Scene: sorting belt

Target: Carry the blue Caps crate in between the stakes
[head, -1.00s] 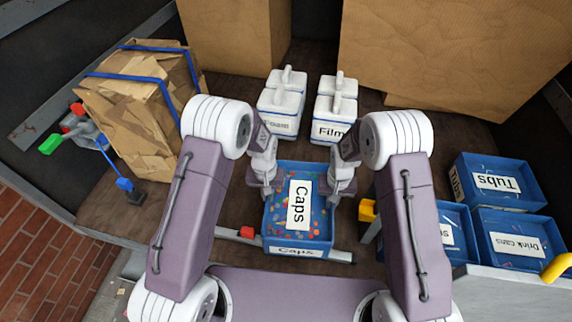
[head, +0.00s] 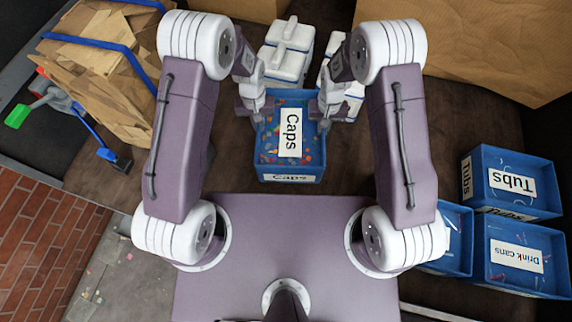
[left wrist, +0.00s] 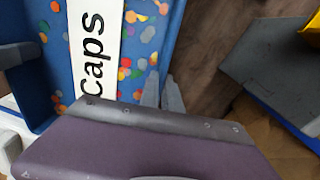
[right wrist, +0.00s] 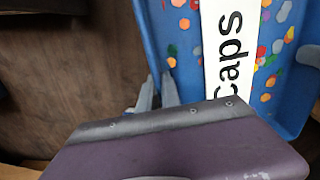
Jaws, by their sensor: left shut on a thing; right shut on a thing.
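The blue Caps crate (head: 290,172) is in the middle of the head view, level, with colourful caps and a white label inside. My left gripper (head: 258,112) is shut on its left wall and my right gripper (head: 324,114) on its right wall. The left wrist view shows the crate (left wrist: 165,45) with the left fingers (left wrist: 163,94) at its wall. The right wrist view shows the crate (right wrist: 150,40) and the right fingers (right wrist: 158,94). I cannot make out the stakes in the head view.
White lidded boxes (head: 284,62) stand just behind the crate, partly hidden by my arms. Blue Tubs (head: 512,207) and Drink cans (head: 525,284) crates, with a third beside them, stand at the right. A strapped paper bale (head: 95,65) is at the left. Cardboard (head: 480,50) stands behind.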

